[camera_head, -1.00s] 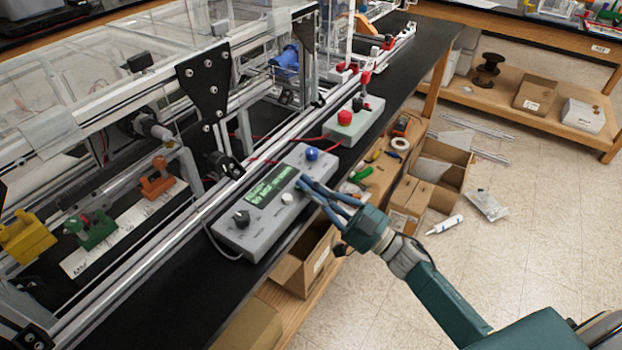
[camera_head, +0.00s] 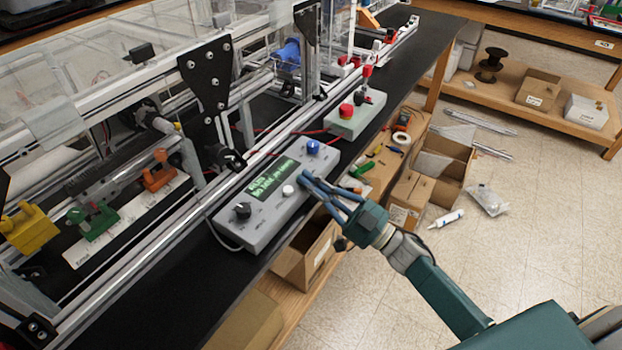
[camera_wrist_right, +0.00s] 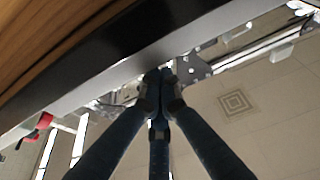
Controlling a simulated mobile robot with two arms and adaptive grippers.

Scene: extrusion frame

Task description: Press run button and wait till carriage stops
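A grey control box (camera_head: 262,228) sits on the black bench top. It has a lit green screen (camera_head: 272,180), a black knob (camera_head: 242,210), a white button (camera_head: 288,190) and a blue button (camera_head: 313,146). My right gripper (camera_head: 304,178) reaches in from the lower right, its fingertips over the box's right part, just right of the white button. I cannot tell whether they touch the box. In the right wrist view its blue fingers (camera_wrist_right: 161,80) are closed together with nothing between them. The carriage cannot be made out surely among the frame's rails. My left gripper is out of view.
Behind the box runs the aluminium frame with clear panels and a black plate (camera_head: 207,85). A second box with a red button (camera_head: 346,110) stands farther along the bench. Yellow (camera_head: 28,228), green and orange clamps lie left. Cartons (camera_head: 440,165) fill the lower shelf and floor.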

